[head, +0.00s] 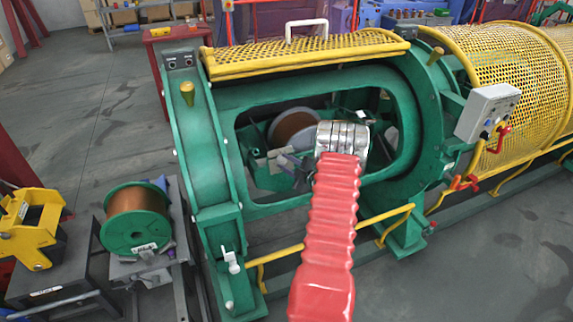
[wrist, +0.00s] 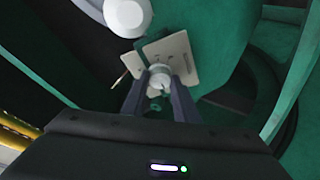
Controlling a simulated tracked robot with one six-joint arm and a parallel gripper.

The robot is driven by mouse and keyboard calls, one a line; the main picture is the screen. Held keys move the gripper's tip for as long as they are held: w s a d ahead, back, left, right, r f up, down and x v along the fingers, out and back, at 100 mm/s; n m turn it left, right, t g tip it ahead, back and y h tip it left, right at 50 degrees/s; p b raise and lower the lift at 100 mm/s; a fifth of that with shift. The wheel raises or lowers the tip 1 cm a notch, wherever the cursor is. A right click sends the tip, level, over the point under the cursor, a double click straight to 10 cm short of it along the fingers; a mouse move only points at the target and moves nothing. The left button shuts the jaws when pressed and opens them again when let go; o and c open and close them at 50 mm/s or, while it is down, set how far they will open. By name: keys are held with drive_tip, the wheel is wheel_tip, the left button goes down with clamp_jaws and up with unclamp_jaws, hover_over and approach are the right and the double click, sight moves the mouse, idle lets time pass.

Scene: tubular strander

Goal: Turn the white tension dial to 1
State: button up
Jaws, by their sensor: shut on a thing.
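The white tension dial (wrist: 160,77) sits on a pale plate with small dark marks around the dial, inside the green machine in the wrist view. My gripper (wrist: 159,84) is shut on the dial, with one grey finger on each side of it. The pale plate (wrist: 179,52) looks tilted in this view. The setting the dial points to is too small to read. In the head view my gripper (head: 287,163) reaches into the opening of the green cradle housing (head: 207,165). The dial cannot be made out there.
A white round part (wrist: 127,15) is close beyond the plate. A copper-coloured spool (head: 293,128) sits inside the opening. The yellow mesh guard (head: 300,55) stands raised above it. Green frame walls surround my arm. A green-flanged copper spool (head: 137,215) stands at the left.

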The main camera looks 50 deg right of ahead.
drive_tip(key=shift+a+f+n+y, duration=0.15)
drive_tip(key=shift+n+y, duration=0.25)
drive_tip(key=shift+n, duration=0.7)
drive_tip(key=shift+g, duration=0.3)
drive_tip(key=o, duration=1)
drive_tip(key=shift+o, duration=0.2)
drive_tip(key=shift+s+r, duration=0.3)
drive_tip(key=shift+s, duration=0.25)
drive_tip(key=v, duration=1.2)
drive_tip(key=shift+s, duration=0.3)
